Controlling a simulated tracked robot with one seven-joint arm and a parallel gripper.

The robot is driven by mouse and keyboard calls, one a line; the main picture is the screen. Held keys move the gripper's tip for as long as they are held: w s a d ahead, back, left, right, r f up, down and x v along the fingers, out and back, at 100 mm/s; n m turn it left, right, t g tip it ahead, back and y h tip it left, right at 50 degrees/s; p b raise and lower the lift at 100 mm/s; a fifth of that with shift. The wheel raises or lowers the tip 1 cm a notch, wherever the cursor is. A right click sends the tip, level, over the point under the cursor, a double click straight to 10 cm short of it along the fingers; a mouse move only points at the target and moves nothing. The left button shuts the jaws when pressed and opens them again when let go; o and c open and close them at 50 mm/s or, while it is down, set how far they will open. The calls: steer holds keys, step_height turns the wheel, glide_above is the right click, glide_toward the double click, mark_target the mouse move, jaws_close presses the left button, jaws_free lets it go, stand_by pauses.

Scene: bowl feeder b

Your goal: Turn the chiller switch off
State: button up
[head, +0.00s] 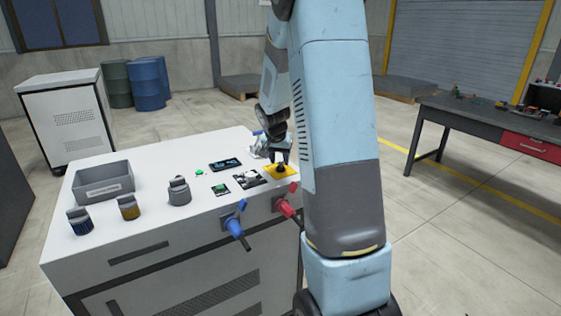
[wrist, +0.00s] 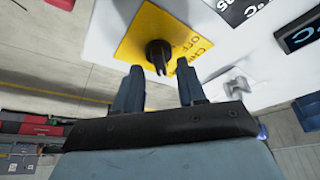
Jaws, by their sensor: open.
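The chiller switch is a black rotary knob (wrist: 158,54) on a yellow plate (wrist: 140,30) marked OFF in the wrist view. In the head view the yellow plate (head: 291,174) lies at the right end of the white machine's top. My gripper (wrist: 158,72) is open, with its two dark fingers pointing at the knob. The knob sits just ahead of and between the fingertips, and I cannot tell whether they touch it. In the head view my gripper (head: 280,161) hangs over the yellow plate, and the knob is partly hidden by it.
Blue (head: 234,226) and red (head: 287,208) valve handles stick out in front. A dark workbench (head: 485,118) stands at right.

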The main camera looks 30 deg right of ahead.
steer(key=shift+x, duration=0.75)
jaws_close()
